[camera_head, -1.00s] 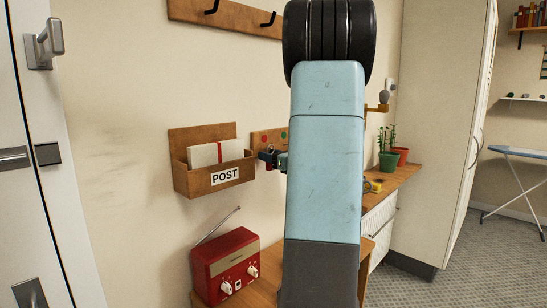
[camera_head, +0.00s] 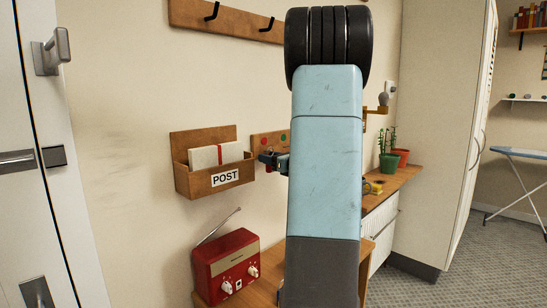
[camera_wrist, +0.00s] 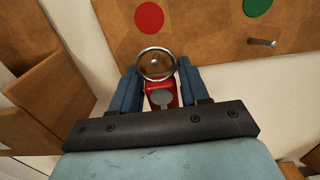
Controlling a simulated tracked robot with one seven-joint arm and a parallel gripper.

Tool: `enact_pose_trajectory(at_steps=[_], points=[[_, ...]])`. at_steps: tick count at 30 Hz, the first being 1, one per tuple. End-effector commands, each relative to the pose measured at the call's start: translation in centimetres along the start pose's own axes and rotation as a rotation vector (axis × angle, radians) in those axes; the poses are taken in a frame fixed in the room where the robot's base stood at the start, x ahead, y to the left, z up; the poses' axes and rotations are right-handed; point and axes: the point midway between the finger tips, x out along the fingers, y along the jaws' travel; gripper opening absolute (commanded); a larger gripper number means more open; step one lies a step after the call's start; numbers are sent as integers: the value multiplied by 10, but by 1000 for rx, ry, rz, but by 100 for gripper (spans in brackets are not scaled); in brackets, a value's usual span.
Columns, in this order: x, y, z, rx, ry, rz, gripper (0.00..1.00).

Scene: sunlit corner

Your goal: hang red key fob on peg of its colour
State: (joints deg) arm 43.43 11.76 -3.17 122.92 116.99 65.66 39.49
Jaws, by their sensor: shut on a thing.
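My gripper (camera_wrist: 158,92) is shut on the red key fob (camera_wrist: 161,97), which sits between its blue fingers. The fob's metal ring (camera_wrist: 143,72) sticks out ahead of the fingertips, toward the wooden peg board (camera_wrist: 200,35). Below the red dot (camera_wrist: 149,17), a small metal peg end (camera_wrist: 154,62) shows inside the ring's outline. I cannot tell whether the peg is through the ring or only behind it. In the head view, my gripper (camera_head: 270,158) is at the board (camera_head: 256,138), just below its red dot (camera_head: 264,141); my arm hides much of the board.
A green dot (camera_wrist: 257,7) with its own peg (camera_wrist: 262,43) is to the right on the board. The wooden POST box (camera_head: 195,185) with letters is close on the left. A red radio (camera_head: 228,265) stands below on a wooden surface.

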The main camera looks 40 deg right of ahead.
Motion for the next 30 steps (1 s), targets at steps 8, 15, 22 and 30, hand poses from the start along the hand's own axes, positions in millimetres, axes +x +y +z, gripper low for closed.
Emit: enact_pose_trajectory(at_steps=[8,15,22,30], points=[[10,5,-8,5,12,12,70],[-26,8,-5,7,9,14,75],[-82,4,4,1,-5,1,75],[-132,3,7,0,-12,-2,75]])
